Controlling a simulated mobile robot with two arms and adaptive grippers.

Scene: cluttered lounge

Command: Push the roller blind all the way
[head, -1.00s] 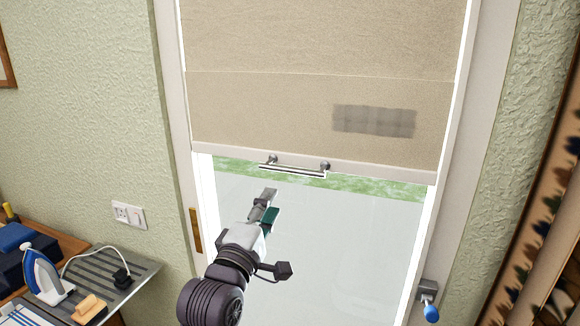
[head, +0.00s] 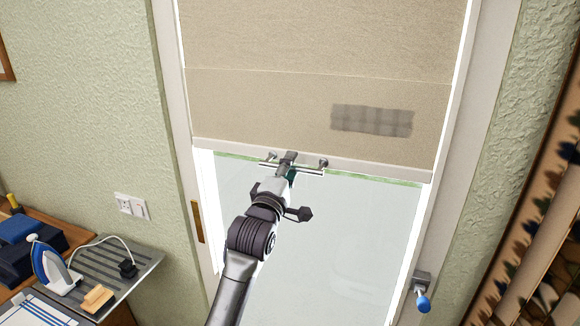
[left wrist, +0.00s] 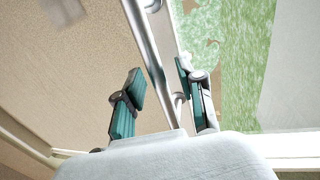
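The beige roller blind (head: 300,95) hangs partway down over a glazed door, with a grey patch near its lower right. Its pale bottom rail (head: 385,172) carries a metal bar handle (head: 311,173), held by two round mounts. My left gripper (head: 288,164) is at the handle and hides its middle. In the left wrist view the handle bar (left wrist: 148,45) runs between the two teal-padded fingers of my left gripper (left wrist: 162,80). The fingers are spread, with visible gaps to the bar. My right gripper is not in view.
The glass (head: 320,240) below the blind is clear. A side table at left holds an iron (head: 50,265), a sponge-like block (head: 97,298) and dark folded cloths (head: 28,248). A blue-knobbed handle (head: 422,302) sticks out at the right of the frame.

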